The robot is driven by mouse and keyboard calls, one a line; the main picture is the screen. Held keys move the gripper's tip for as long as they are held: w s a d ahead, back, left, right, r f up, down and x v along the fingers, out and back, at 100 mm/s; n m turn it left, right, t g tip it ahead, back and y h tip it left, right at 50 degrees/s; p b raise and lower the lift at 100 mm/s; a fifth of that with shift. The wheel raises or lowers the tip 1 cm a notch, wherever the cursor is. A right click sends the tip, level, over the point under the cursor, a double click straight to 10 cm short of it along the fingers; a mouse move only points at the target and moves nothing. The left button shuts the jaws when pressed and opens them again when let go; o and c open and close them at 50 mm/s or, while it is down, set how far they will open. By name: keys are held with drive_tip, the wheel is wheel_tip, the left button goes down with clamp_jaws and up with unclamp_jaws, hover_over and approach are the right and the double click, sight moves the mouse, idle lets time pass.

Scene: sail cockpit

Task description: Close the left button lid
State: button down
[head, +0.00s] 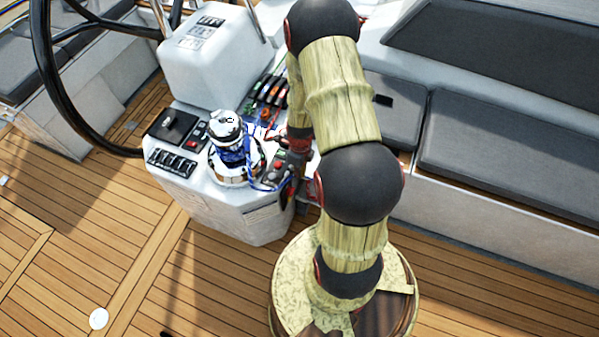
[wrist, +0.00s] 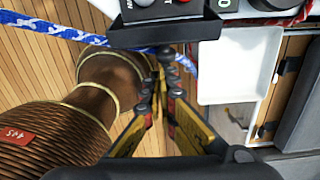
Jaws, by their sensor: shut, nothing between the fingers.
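My gripper (wrist: 166,56) is shut and empty in the wrist view. Its fingertips are at the lower edge of a dark tray-like flap (wrist: 165,34), which sits just below a grey button and a red button (wrist: 182,1). This flap looks like a button lid hanging open, but I cannot tell for certain that it is the left one. Whether the fingers touch it is unclear. In the head view the button panel (head: 279,164) with red buttons is at the right side of the white console (head: 222,205). My arm hides most of the gripper there.
A blue-and-white rope (wrist: 60,33) runs behind the fingers. A white open tray (wrist: 240,62) is just right of them. A winch (head: 232,150) with blue rope stands on the console, left of my arm. A steering wheel (head: 45,75) is at far left; cushioned benches (head: 510,150) are at right.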

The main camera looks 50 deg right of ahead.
drive_tip(key=shift+w+a+r+p, duration=0.45)
drive_tip(key=shift+w+r+p, duration=0.1)
drive_tip(key=shift+w+p, duration=0.45)
drive_tip(key=shift+w+a+r+p, duration=0.4)
drive_tip(key=shift+w+r+p, duration=0.1)
drive_tip(key=shift+w+p, duration=0.5)
drive_tip(key=shift+w+a+r+p, duration=0.5)
drive_tip(key=shift+w+p, duration=0.35)
drive_tip(key=shift+w, duration=0.25)
drive_tip(key=shift+w+a+f, duration=0.15)
drive_tip(key=shift+w+a, duration=0.15)
drive_tip(key=shift+w, duration=0.45)
drive_tip(key=shift+w+a+f, duration=0.1)
drive_tip(key=shift+w+a, duration=0.15)
drive_tip(key=shift+w, duration=0.45)
drive_tip(key=shift+r, duration=0.1)
wheel_tip(320, 180, up, 12)
drive_tip(key=shift+d, duration=0.15)
